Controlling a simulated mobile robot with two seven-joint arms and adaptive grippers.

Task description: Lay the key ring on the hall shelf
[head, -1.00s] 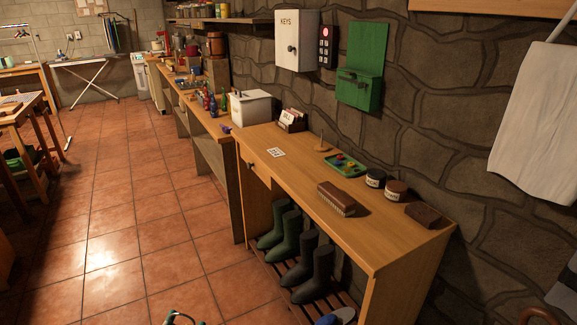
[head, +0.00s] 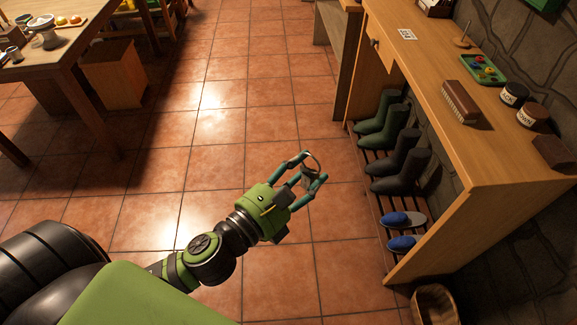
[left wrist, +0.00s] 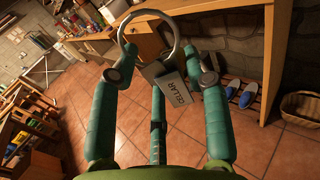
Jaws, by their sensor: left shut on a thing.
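My left gripper (head: 310,172) is shut on the key ring, over the tiled floor left of the hall shelf. The hall shelf (head: 415,72) is a long wooden bench top on the right, at the stone wall. My right gripper is not in view.
On the shelf are a white card (head: 407,34), a brush (head: 461,101), a green tray (head: 484,69), two tins (head: 531,115) and a brown block (head: 555,152). The shelf top's left strip is clear. Boots (head: 400,150) stand below; a basket (head: 434,303) is on the floor.

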